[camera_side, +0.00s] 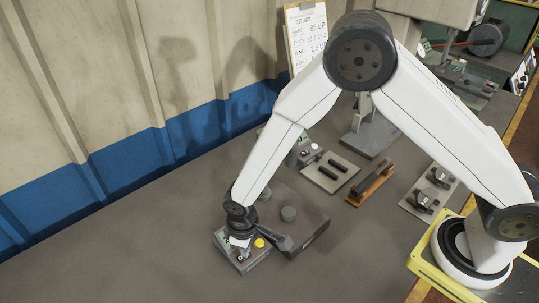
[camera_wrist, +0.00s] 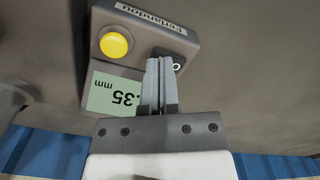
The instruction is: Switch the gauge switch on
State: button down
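The gauge (camera_side: 243,262) is a small grey box on the bench at the lower middle of the side view. In the wrist view the gauge (camera_wrist: 190,30) carries a yellow button (camera_wrist: 116,42), a pale green display (camera_wrist: 101,97) showing upside-down ".35 mm", and a black rocker switch (camera_wrist: 179,62) with a white "O". My gripper (camera_wrist: 160,62) has its fingers together with nothing between them. The fingertips are over the switch and cover part of it and of the display. Whether they touch it I cannot tell. In the side view my gripper (camera_side: 240,243) points down over the gauge.
A dark flat block with a round knob (camera_side: 289,213) lies right behind the gauge. A plate with black bars (camera_side: 330,172), an orange-brown holder (camera_side: 371,184) and a plate with metal parts (camera_side: 430,193) stand further right. The bench at left is clear.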

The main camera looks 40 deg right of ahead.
jog(key=shift+r, duration=3.45)
jog(key=shift+d+r, duration=0.3)
jog(key=shift+d, duration=0.15)
jog(key=s+d+r+m+t, duration=0.1)
jog(key=s+d+r+m, duration=0.2)
jog(key=d, duration=0.7)
jog(key=s+d+r+m+t, duration=0.1)
jog(key=s+d+r+m, duration=0.2)
jog(key=d, duration=0.7)
notch_tip(320, 180, up, 3)
jog(key=shift+s+d+r+t, duration=0.15)
jog(key=shift+s+d+t, duration=0.2)
jog(key=shift+s, duration=0.8)
